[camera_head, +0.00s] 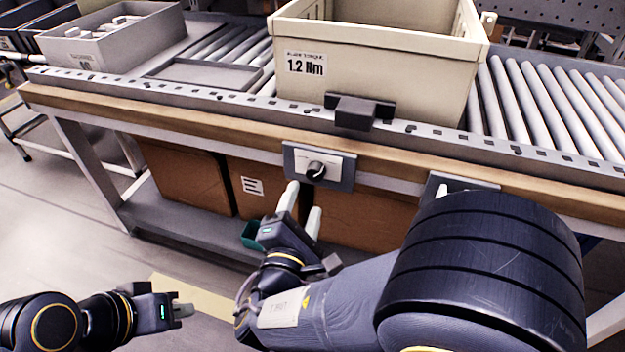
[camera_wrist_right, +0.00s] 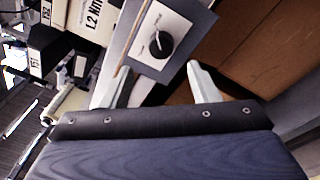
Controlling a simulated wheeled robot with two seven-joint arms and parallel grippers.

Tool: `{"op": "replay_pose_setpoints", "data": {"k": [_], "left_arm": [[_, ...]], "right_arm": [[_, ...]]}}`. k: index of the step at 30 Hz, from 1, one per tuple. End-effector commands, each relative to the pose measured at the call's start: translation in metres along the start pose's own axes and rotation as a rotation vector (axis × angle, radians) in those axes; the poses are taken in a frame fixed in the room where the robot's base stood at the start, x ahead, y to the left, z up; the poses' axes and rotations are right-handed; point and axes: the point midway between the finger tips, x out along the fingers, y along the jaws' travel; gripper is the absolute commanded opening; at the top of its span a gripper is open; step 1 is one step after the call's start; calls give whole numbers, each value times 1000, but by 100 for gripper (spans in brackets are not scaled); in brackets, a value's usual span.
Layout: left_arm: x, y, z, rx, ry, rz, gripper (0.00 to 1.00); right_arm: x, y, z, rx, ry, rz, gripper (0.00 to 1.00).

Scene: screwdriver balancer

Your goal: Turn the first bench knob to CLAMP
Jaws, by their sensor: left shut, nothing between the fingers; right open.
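The first bench knob (camera_head: 316,170) is a black dial with a white pointer on a pale plate at the bench's front edge. It also shows in the right wrist view (camera_wrist_right: 161,45), between and beyond the fingertips. Its lettering is too small to read. My right gripper (camera_head: 301,204) is open, just below and in front of the knob, and its fingers appear apart from it. The right wrist view shows its two pale fingers (camera_wrist_right: 155,82) spread with nothing between them. My left gripper (camera_head: 184,304) is shut and empty, low at the left, away from the bench.
A cream bin (camera_head: 375,75) labelled 1.2 Nm stands on the roller conveyor above the knob. A second panel (camera_head: 460,184) sits further right, partly hidden by my right arm. Brown boxes (camera_head: 185,180) stand under the bench. A grey tray (camera_head: 112,38) is at the back left.

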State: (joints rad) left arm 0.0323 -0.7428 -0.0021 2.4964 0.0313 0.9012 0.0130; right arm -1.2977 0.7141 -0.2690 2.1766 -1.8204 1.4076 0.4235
Motion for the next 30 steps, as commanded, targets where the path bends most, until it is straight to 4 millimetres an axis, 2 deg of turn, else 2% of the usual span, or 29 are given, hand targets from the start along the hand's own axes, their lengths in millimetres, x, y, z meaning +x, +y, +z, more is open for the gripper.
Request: {"op": "replay_pose_setpoints", "data": {"k": [6,12,17,24,30], "left_arm": [[8,-3,4,0,0,0,0],[12,-5,6,0,0,0,0],[12,-6,6,0,0,0,0],[12,-6,6,0,0,0,0],[12,-6,6,0,0,0,0]], "right_arm": [[36,-3,1,3,-5,-7,55],[62,-3,1,2,-4,-7,55],[71,-2,1,1,-2,-7,55],[72,-2,2,0,-2,-7,55],[72,-2,2,1,-2,-7,29]]}}
